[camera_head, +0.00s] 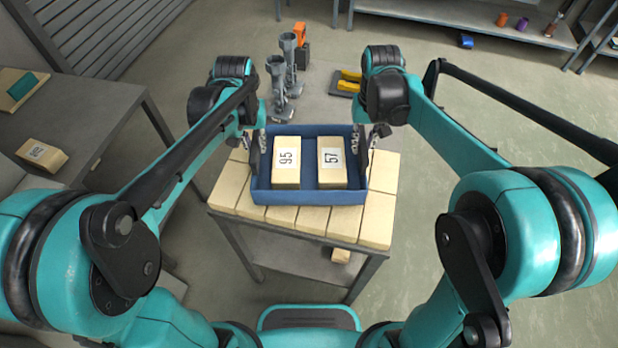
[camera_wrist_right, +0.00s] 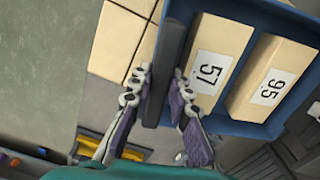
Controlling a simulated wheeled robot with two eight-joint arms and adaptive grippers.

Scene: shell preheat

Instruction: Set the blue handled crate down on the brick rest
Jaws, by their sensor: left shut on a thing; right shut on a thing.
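The blue crate (camera_head: 309,197) is over the brick rest (camera_head: 375,214), a table topped with pale bricks. I cannot tell whether it touches the bricks. Two pale blocks lie in it, labelled 95 (camera_head: 286,162) and 57 (camera_head: 331,162). My left gripper (camera_head: 253,150) is at the crate's left side, shut on its dark handle. My right gripper (camera_head: 362,146) is at the right side, shut on the other handle. In the right wrist view, my right gripper's fingers (camera_wrist_right: 160,97) close around the dark handle bar (camera_wrist_right: 168,70), beside the blue crate wall (camera_wrist_right: 230,128).
A grey table (camera_head: 75,115) with a labelled block (camera_head: 41,154) stands at the left. Grey clamp-like posts (camera_head: 283,75) and a yellow item (camera_head: 348,82) are behind the rest. A shelf (camera_head: 470,18) with spools runs along the back right. Open floor lies at the right.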

